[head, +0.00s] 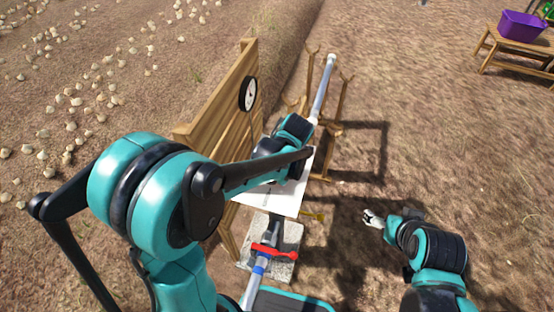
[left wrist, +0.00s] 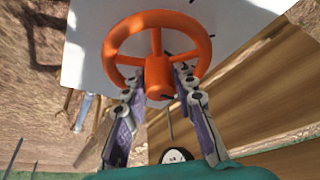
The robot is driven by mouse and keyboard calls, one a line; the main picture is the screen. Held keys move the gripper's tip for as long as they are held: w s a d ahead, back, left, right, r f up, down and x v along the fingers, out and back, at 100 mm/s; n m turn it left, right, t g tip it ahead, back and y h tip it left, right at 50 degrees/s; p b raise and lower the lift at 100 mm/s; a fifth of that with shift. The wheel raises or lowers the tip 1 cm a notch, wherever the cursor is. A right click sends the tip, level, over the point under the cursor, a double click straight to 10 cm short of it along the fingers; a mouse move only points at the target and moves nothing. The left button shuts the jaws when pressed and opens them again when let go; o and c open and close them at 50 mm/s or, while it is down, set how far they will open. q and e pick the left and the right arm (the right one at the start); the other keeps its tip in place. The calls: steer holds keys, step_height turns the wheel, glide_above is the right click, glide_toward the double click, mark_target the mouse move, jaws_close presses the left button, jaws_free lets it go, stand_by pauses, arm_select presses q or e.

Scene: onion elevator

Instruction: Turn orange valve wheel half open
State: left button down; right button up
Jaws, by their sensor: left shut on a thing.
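The orange valve wheel (left wrist: 205,48) stands in front of a white plate (left wrist: 85,25) in the left wrist view, with its thick hub (left wrist: 158,76) in the middle. My left gripper (left wrist: 160,80) has one finger on each side of the hub, closed on the wheel, and the fingertips reach inside the rim. In the head view my left arm hides the wheel and the left gripper; the white plate (head: 288,200) shows below the forearm. My right gripper (head: 373,217) hangs over bare soil at the right, away from the wheel; its fingers are too small to read.
A wooden board (head: 222,115) with a round gauge (head: 248,93) stands left of the plate. A grey pipe (head: 322,88) rises behind. A purple bin (head: 521,27) stands far right.

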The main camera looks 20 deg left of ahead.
arm_select(q)
steer(key=c, duration=1.2)
jaws_free()
steer(key=shift+r, duration=0.1)
steer(key=v, duration=1.1)
steer(key=shift+s+r, duration=0.1)
steer(key=shift+r, duration=0.3)
steer(key=s+a+m+t+h, duration=0.1)
steer(key=s+a+m, duration=0.1)
steer(key=s+m, duration=0.1)
steer(key=s+a+f+m+t+h, duration=0.1)
steer(key=s+a+m, duration=0.1)
steer(key=s, duration=0.4)
steer(key=s+a+m+t+h, duration=0.1)
steer(key=s+m, duration=0.2)
steer(key=s, duration=0.1)
steer(key=shift+s+a+f+m+t, duration=0.3)
steer(key=shift+a+f+t, duration=0.05)
steer(key=shift+a+t, duration=0.05)
